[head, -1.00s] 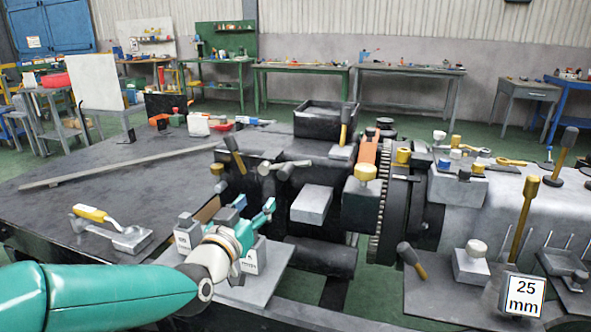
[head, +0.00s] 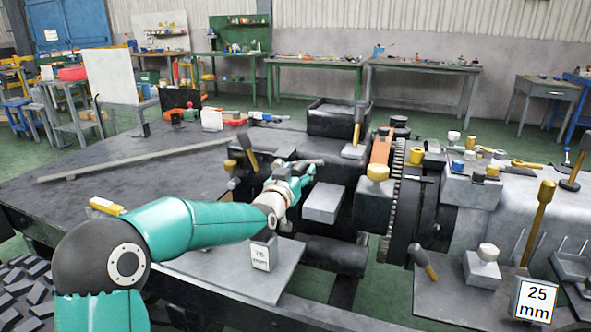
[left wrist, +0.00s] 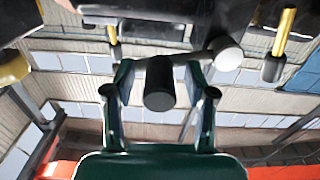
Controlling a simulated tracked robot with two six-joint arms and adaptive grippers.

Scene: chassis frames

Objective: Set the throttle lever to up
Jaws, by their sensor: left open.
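A lever with a short dark cylindrical grip (left wrist: 160,85) and a grey rod with a rounded end (left wrist: 227,54) lies between the fingers of my left gripper (left wrist: 160,92) in the left wrist view. I take it for the throttle lever, though no label on it can be read. The fingers stand apart on either side of the grip, and I cannot tell whether they touch it. In the head view my left gripper (head: 303,172) is at the front of the dark engine housing and covers most of this lever. My right gripper is not in view.
A block marked 75 mm (head: 262,252) stands on a plate under my arm. A bar (head: 130,163) lies on the deck.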

